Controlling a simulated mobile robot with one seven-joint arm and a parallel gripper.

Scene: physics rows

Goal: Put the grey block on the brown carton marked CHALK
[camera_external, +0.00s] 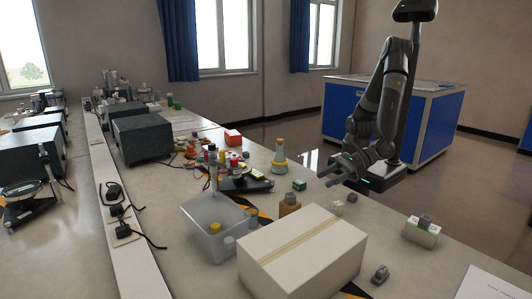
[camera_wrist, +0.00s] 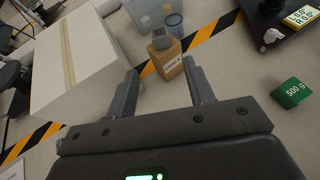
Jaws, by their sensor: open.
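The small brown carton marked CHALK (camera_wrist: 172,66) stands upright in the wrist view, ahead of my fingers. The grey block (camera_wrist: 161,40) sits on its top, with nothing holding it. In the external view the carton (camera_external: 288,209) stands just behind the big white box, with the grey block (camera_external: 290,198) on top. My gripper (camera_wrist: 160,70) is open and empty, its two fingers wide apart on the near side of the carton. In the external view my gripper (camera_external: 336,174) is above the table's far edge, to the right of the carton and apart from it.
The large taped white box (camera_external: 302,252) is close to the carton. A clear plastic bin (camera_external: 205,228) stands left of it. A green 500 g block (camera_wrist: 292,92) lies to the right in the wrist view. Small grey pieces (camera_external: 337,208) lie right of the carton.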

